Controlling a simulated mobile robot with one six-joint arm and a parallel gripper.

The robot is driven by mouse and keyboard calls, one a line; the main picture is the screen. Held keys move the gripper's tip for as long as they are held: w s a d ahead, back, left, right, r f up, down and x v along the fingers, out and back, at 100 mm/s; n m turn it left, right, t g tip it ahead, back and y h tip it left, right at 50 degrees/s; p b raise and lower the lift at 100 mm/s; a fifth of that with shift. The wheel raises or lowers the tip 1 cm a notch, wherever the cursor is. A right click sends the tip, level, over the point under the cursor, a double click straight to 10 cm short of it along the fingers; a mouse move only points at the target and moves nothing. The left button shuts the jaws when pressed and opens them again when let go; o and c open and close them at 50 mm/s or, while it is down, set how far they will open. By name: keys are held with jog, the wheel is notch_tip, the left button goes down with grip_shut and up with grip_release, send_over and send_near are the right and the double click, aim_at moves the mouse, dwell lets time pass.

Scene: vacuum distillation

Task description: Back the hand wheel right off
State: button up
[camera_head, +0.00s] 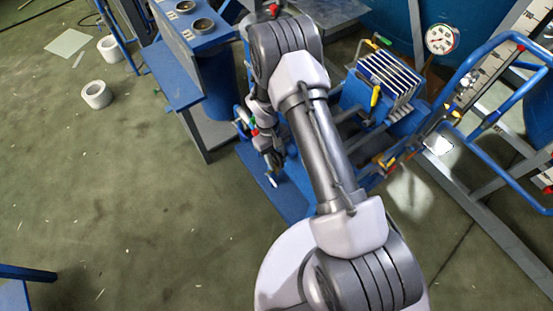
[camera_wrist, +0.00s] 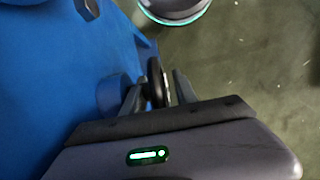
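A dark hand wheel (camera_wrist: 158,84) shows nearly edge-on in the wrist view, beside a blue body (camera_wrist: 70,70) with a round blue boss. My gripper (camera_wrist: 160,92) has one finger on each side of the wheel. The fingers stand apart, with narrow gaps seeming to show between them and the rim; firm contact cannot be made out. In the head view my gripper (camera_head: 273,178) hangs low beside the blue equipment, and my arm partly covers this area. I cannot pick out the hand wheel there.
A blue stand with two cup-like openings (camera_head: 192,28) is at upper left. A finned blue unit (camera_head: 388,80), a pressure gauge (camera_head: 440,39) and blue tube rails (camera_head: 500,50) crowd the right. White rolls (camera_head: 97,95) lie on the green floor, which is mostly free at left.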

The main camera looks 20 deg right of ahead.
jog(key=p+v, duration=0.4)
jog(key=v, duration=1.3)
jog(key=shift+r+p, duration=0.15)
jog(key=shift+p, duration=0.15)
